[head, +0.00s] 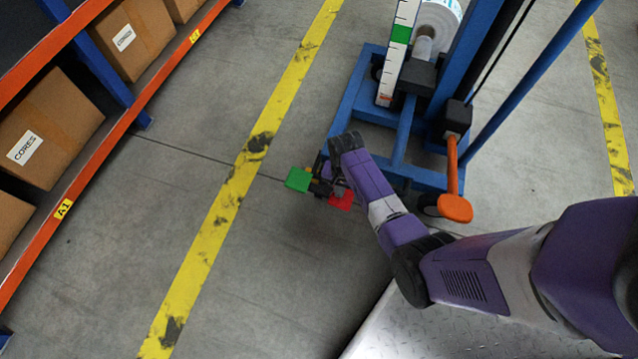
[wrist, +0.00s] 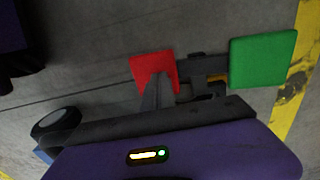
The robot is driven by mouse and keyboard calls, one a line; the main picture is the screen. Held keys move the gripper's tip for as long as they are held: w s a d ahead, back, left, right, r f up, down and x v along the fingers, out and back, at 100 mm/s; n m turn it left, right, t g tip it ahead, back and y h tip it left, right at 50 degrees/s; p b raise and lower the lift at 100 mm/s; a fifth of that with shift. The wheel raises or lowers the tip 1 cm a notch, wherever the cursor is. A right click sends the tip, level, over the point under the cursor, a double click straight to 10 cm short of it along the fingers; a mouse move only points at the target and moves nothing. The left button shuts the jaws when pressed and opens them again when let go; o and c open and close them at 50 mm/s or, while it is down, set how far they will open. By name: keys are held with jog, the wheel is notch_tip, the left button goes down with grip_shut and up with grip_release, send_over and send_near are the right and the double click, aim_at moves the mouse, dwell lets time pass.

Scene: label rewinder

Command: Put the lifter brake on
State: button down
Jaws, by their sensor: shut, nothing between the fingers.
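The blue lifter (head: 405,130) stands on the floor at the upper middle of the head view. At its near left corner is the brake, with a green pedal (head: 298,179) and a red pedal (head: 341,200). In the wrist view the red pedal (wrist: 150,70) is left of the green pedal (wrist: 263,60), with a dark bracket between them. My gripper (wrist: 158,82) is shut and empty. Its fingertips overlap the lower part of the red pedal in the wrist view; I cannot tell whether they touch it. In the head view my wrist partly hides the brake.
An orange pedal-like lever (head: 455,207) hangs at the lifter's right. The lifter carries a white roll (head: 438,15) and a scale strip (head: 400,45). A shelf with boxes (head: 45,130) stands at left. The floor between it and the yellow line (head: 225,200) is clear.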

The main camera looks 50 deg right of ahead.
jog(key=shift+r, duration=0.1)
notch_tip(320, 180, up, 9)
jog(key=p, duration=0.9)
dwell(0.3)
